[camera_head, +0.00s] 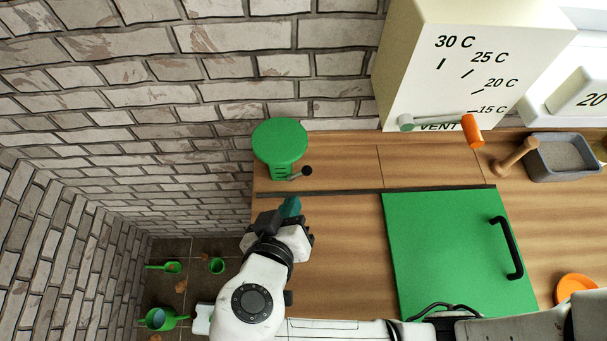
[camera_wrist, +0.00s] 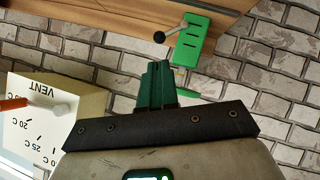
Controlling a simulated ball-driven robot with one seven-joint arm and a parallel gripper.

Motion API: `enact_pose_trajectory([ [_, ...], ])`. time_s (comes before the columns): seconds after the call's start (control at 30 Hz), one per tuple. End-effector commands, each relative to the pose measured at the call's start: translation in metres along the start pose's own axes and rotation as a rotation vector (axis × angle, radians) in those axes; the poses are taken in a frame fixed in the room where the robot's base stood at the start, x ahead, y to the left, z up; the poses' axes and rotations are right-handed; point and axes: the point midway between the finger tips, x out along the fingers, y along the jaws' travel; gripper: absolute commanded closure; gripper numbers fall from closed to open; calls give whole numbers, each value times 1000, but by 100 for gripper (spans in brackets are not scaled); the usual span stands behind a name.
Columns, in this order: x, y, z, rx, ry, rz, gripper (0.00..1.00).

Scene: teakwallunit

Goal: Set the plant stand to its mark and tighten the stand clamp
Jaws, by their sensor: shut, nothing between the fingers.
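The green plant stand (camera_head: 280,141) has a round top and stands at the left end of the wooden bench, against the brick wall. Its slotted body (camera_wrist: 195,40) shows in the wrist view, and its top is partly hidden behind my fingers there. The stand clamp looks to be the short lever with a black knob (camera_head: 306,171) on its right side; the knob (camera_wrist: 158,37) also shows in the wrist view. My gripper (camera_head: 290,207) has teal fingers that are shut and empty, in front of the stand and apart from it. I cannot make out a mark for the stand.
A dark slot (camera_head: 345,191) runs along the bench. A green panel (camera_head: 445,250) with a black handle lies right of my arm. A cream vent box (camera_head: 410,75) with an orange-handled lever (camera_head: 473,130) stands behind. A grey tray (camera_head: 562,158) is at right.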

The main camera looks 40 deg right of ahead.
Motion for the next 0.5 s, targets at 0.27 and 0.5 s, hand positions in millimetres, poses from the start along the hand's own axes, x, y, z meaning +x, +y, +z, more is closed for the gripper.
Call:
enact_pose_trajectory([
  [0.27,54,2,-2,-2,-2,4,100],
  [0.5,88,2,-2,0,-1,2,100],
])
